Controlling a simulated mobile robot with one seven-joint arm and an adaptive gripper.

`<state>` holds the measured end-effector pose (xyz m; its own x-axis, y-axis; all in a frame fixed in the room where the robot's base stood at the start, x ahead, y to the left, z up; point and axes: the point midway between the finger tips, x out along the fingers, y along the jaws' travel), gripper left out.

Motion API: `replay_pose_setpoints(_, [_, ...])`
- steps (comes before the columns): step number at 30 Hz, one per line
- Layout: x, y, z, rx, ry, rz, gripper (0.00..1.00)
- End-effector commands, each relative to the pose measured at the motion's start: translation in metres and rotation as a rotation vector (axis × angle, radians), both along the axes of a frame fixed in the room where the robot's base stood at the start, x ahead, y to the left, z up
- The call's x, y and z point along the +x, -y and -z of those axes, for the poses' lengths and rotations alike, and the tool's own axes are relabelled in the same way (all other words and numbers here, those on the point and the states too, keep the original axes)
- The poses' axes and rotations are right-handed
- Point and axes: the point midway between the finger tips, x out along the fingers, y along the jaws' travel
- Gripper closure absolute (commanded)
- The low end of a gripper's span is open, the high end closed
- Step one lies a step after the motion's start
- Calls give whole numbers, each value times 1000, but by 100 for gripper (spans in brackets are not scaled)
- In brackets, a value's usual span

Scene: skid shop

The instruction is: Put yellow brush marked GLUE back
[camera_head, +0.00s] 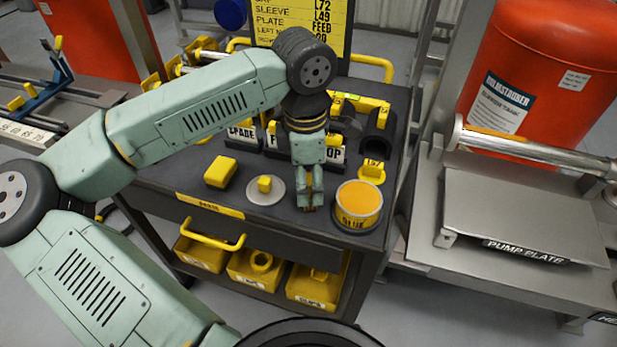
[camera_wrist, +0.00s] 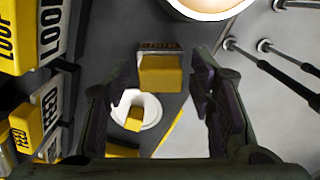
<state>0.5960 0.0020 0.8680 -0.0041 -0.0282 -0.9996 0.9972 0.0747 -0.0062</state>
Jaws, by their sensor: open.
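A yellow block with a dark lettered strip (camera_wrist: 161,70) shows between my fingers in the wrist view; its letters are too blurred to read, so I cannot tell for sure that it is the GLUE brush. My gripper (camera_wrist: 160,95) is open around or just above it, not closed on it. In the head view my gripper (camera_head: 310,203) points down over the cart top, and its fingers largely hide what is between them. A round can with an orange top and GLUE lettering (camera_head: 357,206) stands just right of my gripper; its rim shows in the wrist view (camera_wrist: 210,8).
A pale disc with a yellow knob (camera_head: 266,191) and a yellow block (camera_head: 220,172) lie left of my gripper on the dark cart top (camera_head: 180,180). Lettered holders (camera_head: 243,136) stand behind. Yellow bins (camera_head: 255,268) sit below. A metal bench (camera_head: 520,205) is at right.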

Motion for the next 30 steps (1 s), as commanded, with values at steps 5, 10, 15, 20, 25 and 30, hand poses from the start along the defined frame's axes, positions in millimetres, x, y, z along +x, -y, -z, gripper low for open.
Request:
replay_pose_setpoints(5, [1, -1, -15, 2, 4, -1, 51])
replay_pose_setpoints(10, [1, -1, -52, 1, 5, -1, 51])
replay_pose_setpoints(15, [1, -3, -88, 1, 2, -1, 51])
replay_pose_setpoints(20, [1, -3, -112, 1, 2, -1, 51])
replay_pose_setpoints(25, [0, -3, -122, 0, -1, 0, 51])
replay_pose_setpoints(30, [0, -3, -123, 0, -1, 1, 51])
